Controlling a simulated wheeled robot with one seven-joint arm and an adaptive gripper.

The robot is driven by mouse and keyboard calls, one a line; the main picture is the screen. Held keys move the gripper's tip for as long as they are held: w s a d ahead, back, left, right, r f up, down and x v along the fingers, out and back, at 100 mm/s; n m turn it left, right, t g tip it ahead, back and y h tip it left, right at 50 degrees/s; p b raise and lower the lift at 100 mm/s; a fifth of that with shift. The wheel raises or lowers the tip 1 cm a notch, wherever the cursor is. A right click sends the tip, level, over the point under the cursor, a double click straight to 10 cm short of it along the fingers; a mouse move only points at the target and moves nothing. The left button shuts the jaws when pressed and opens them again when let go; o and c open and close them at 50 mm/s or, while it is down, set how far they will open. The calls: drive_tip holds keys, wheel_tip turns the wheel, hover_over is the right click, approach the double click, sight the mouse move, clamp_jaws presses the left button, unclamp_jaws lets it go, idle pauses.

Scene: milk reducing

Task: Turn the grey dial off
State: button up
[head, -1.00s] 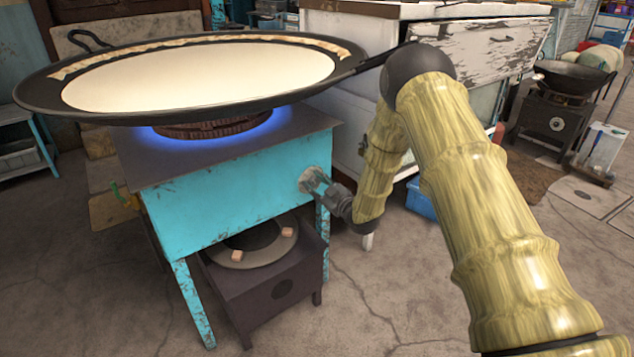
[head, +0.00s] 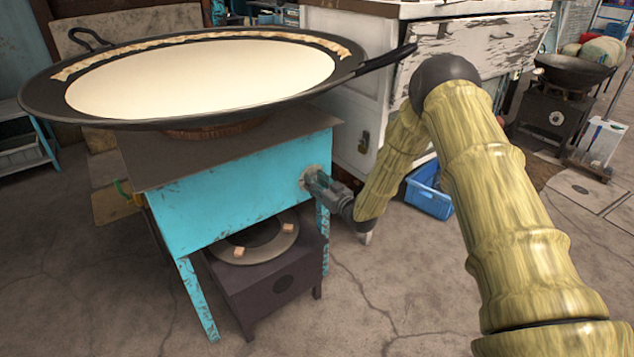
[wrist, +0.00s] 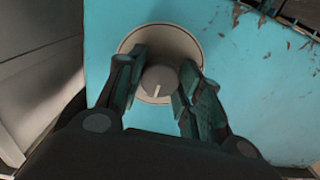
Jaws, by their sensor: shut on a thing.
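The grey dial (wrist: 159,82) sits on a pale round plate (wrist: 187,47) on the turquoise stove side (head: 245,180). Its white mark points roughly downward in the wrist view. My gripper (wrist: 161,80) has one finger on each side of the dial and is shut on it. In the head view my gripper (head: 312,179) is against the right part of the turquoise side and hides most of the dial. The wide black pan (head: 215,112) of white milk (head: 200,75) rests on top of the stove. No blue flame shows under it.
A low dark burner stand (head: 270,285) is under the stove. A worn white cabinet (head: 345,140) and a blue crate (head: 428,195) are behind my arm. A black wok (head: 572,72) on a stand is at the far right. The floor in front is clear.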

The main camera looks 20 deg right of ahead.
drive_tip(key=shift+d, duration=0.1)
drive_tip(key=o, duration=1)
drive_tip(key=shift+o, duration=0.2)
drive_tip(key=shift+s, duration=0.1)
drive_tip(key=v, duration=1.1)
drive_tip(key=shift+s+d, duration=0.15)
drive_tip(key=shift+s, duration=0.25)
